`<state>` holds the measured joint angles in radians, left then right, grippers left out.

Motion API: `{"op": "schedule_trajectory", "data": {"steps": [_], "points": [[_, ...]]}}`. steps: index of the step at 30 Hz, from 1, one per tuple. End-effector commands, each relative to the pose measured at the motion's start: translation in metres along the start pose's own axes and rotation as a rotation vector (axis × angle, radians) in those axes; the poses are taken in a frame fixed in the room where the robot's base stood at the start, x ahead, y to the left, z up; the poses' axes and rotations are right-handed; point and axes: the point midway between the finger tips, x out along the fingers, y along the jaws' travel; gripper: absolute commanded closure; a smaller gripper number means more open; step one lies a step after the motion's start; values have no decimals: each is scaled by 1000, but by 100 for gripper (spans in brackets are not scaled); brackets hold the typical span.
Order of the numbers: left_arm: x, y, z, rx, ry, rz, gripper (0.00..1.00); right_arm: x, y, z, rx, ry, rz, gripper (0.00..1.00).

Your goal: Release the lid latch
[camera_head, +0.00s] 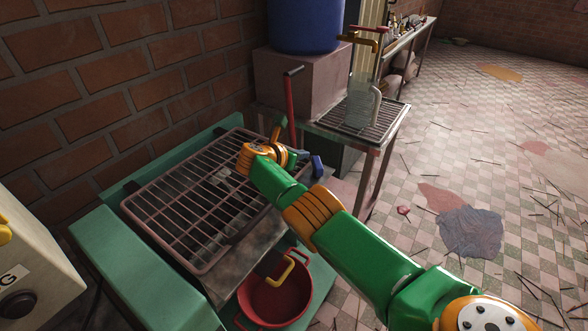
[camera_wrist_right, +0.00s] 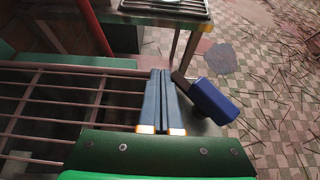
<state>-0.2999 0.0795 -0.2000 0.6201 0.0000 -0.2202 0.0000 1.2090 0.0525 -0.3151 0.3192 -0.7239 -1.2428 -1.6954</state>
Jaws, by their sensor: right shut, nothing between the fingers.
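The lid is a barred metal grate (camera_head: 190,205) lying flat over the green machine (camera_head: 95,240). Its bars also show in the wrist view (camera_wrist_right: 60,92). A blue latch handle (camera_head: 317,166) stands at the grate's right edge, and in the wrist view the blue handle (camera_wrist_right: 213,100) sits on a dark stem, tilted. My right gripper (camera_head: 301,155) is beside the latch. In the wrist view its two blue fingers (camera_wrist_right: 161,72) are together, empty, over the grate's edge, just left of the handle with a small gap. My left gripper is not in view.
A red pot (camera_head: 275,303) sits at the machine's front, below a yellow handle (camera_head: 282,270). A red lever (camera_head: 290,107) rises behind the grate. A sink stand (camera_head: 362,118) with a tap is behind. A beige box (camera_head: 35,275) is at left. Sticks litter the tiled floor at right.

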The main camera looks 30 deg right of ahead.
Motion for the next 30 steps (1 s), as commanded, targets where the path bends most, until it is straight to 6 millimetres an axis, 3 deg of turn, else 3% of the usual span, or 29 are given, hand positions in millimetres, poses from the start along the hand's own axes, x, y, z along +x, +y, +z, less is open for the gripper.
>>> {"op": "schedule_trajectory", "data": {"steps": [30], "points": [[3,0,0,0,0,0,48,12,-5,7,0,0,-1,100]]}}
